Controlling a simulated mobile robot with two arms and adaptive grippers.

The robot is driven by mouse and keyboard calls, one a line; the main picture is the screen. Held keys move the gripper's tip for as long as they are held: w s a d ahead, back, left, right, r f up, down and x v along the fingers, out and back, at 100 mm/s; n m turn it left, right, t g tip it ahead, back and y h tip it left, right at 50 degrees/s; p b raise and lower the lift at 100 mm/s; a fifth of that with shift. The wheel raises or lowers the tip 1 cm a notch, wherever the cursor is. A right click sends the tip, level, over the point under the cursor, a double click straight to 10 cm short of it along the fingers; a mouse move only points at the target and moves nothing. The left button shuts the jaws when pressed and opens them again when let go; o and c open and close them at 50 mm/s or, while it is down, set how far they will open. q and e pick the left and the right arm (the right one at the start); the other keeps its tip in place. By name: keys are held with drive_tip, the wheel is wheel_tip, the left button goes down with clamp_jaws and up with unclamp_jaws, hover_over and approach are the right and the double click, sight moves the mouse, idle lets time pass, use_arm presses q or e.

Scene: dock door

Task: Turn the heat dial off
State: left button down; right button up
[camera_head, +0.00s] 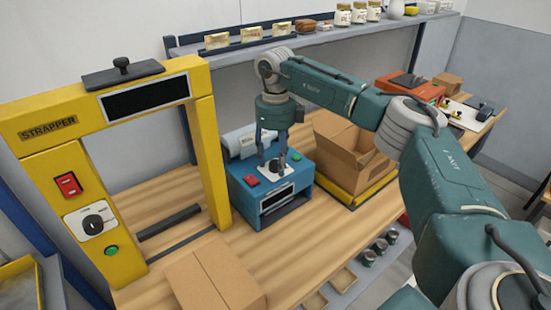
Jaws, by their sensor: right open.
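The blue machine (258,205) stands on the wooden bench. It has a dark dial (274,166) on a white plate on its top, between a red switch and a green button. My right gripper (271,158) points down over this dial, with its open fingers at or just above it. The fingers partly hide the dial, and I cannot tell whether they touch it. The yellow strapper frame (215,150) carries another dark dial (93,223) on a white plate, between a red switch (68,184) and a green button (111,250). I cannot read either dial's labels. My left gripper is not in view.
An open cardboard box (345,150) stands on a yellow-edged base right of the blue machine. A closed carton (214,281) lies at the front. A shelf (300,50) with jars runs along the back. Bare bench (190,250) shows between strapper and blue machine.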

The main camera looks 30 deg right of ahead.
drive_tip(key=c, duration=1.1)
drive_tip(key=shift+c, duration=0.2)
drive_tip(key=shift+n, duration=0.3)
drive_tip(key=n+p, duration=0.1)
drive_tip(key=n, duration=0.2)
drive_tip(key=shift+w+r+n, duration=0.1)
drive_tip(key=shift+n, duration=0.2)
drive_tip(key=n, duration=0.9)
drive_tip(key=shift+p, duration=0.35)
drive_tip(key=n, duration=0.3)
drive_tip(key=shift+n, duration=0.4)
drive_tip(key=n, duration=0.6)
drive_tip(key=shift+n, duration=0.4)
